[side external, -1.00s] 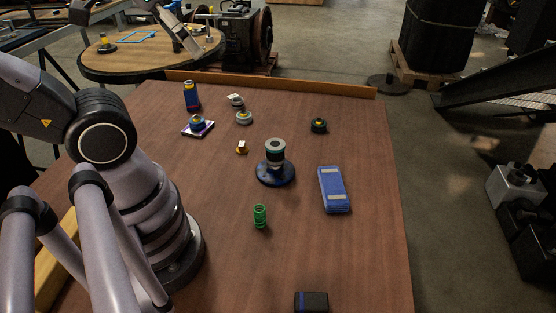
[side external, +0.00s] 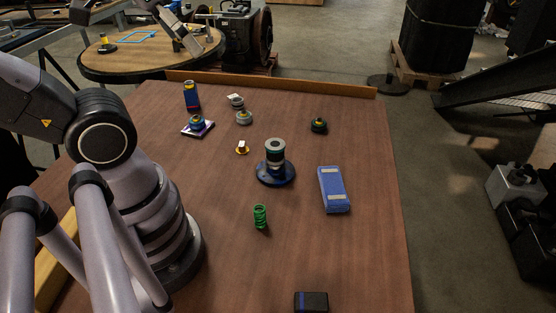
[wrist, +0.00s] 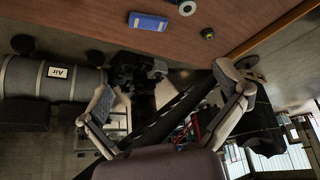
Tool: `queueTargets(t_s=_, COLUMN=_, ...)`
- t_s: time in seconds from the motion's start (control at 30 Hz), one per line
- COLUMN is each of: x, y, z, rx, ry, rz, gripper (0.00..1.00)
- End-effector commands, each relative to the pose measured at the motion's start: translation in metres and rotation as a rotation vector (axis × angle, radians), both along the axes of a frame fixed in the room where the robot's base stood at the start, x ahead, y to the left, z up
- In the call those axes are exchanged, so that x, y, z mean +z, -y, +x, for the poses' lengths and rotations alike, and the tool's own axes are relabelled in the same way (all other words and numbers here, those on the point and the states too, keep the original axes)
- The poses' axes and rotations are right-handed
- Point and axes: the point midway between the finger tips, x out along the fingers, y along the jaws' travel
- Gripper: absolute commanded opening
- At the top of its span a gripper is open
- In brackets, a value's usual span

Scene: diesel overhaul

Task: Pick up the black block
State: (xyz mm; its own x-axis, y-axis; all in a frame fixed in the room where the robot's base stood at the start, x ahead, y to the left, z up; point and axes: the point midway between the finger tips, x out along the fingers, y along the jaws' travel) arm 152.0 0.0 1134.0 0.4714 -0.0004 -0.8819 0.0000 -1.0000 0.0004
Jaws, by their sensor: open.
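The black block (side external: 311,302) lies at the near edge of the wooden table in the side external view, partly cut off by the bottom of the picture. It has a blue band near its left end. I cannot make it out in the wrist view. My gripper (wrist: 164,80) shows in the wrist view with its two fingers spread wide and nothing between them. It faces past the table edge toward the floor and workshop.
On the table (side external: 365,260) stand a green spring (side external: 260,217), a blue box (side external: 333,189), a grey cylinder on a dark blue disc (side external: 275,173) and a black ring part (side external: 319,125). Several small parts are at the back left. The table between spring and block is clear.

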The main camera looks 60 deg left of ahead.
Motion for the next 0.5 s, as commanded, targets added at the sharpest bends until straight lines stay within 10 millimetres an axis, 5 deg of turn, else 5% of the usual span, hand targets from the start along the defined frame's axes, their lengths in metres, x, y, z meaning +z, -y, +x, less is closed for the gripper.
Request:
queueTargets(t_s=0.27, x=-0.018, y=0.022, z=0.034, rx=0.026, ry=-0.225, rz=-0.124, gripper=0.98)
queueTargets(t_s=0.5, x=-0.069, y=0.063, z=0.088, rx=0.120, ry=-0.596, rz=-0.332, gripper=0.98)
